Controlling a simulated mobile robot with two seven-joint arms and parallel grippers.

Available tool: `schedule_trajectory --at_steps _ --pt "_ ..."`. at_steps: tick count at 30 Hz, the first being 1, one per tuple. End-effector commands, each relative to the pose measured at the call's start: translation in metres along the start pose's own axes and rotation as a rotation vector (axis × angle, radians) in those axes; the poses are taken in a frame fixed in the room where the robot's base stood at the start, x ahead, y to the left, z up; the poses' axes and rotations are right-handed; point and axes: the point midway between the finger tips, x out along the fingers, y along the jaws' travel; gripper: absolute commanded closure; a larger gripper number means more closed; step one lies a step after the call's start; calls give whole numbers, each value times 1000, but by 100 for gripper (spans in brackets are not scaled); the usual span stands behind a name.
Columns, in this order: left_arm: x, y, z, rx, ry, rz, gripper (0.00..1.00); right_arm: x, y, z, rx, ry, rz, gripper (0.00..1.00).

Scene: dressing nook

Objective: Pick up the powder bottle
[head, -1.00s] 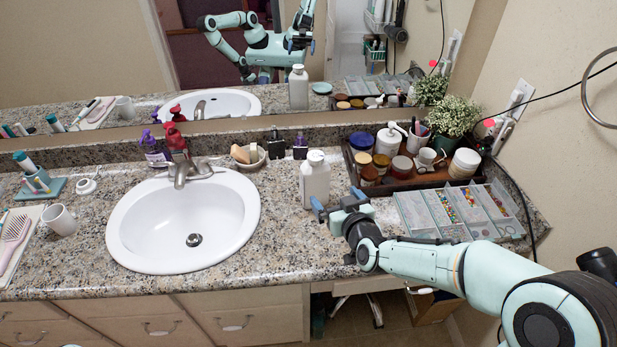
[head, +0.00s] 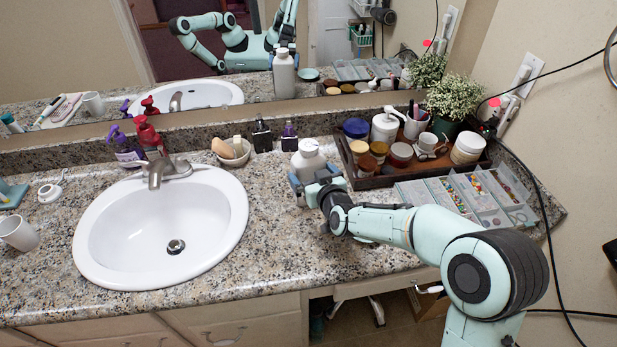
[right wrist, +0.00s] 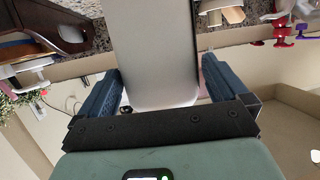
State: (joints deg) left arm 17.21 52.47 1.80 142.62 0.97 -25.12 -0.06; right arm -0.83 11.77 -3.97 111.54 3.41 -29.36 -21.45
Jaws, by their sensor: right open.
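The powder bottle (head: 308,158) is a white bottle with a round cap, upright on the granite counter right of the sink. My right gripper (head: 314,180) is at the bottle, its blue fingers open on either side of the lower body, which they partly hide. In the right wrist view, the pale bottle body (right wrist: 155,50) stands between the two open fingers (right wrist: 160,85), with a visible gap by the left finger. My left gripper is not in direct view.
A dark tray (head: 372,183) of jars and a pump bottle stands close right of the bottle. A grey compartment organizer (head: 408,194) lies in front of it. The sink (head: 120,225) and a small bowl (head: 232,160) are to the left. A mirror backs the counter.

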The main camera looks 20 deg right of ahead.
Motion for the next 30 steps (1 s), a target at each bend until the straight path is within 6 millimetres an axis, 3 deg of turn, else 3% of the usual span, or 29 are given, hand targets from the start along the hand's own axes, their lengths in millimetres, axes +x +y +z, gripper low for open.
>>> schedule_trajectory --at_steps 10,20,24,30 --pt "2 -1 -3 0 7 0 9 45 2 -3 0 -2 1 0" --pt "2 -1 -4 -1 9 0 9 52 2 -4 0 -1 0 0" --pt "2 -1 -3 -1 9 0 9 52 2 -4 0 -1 0 46" --pt "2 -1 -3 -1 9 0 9 51 2 -6 0 2 0 47"
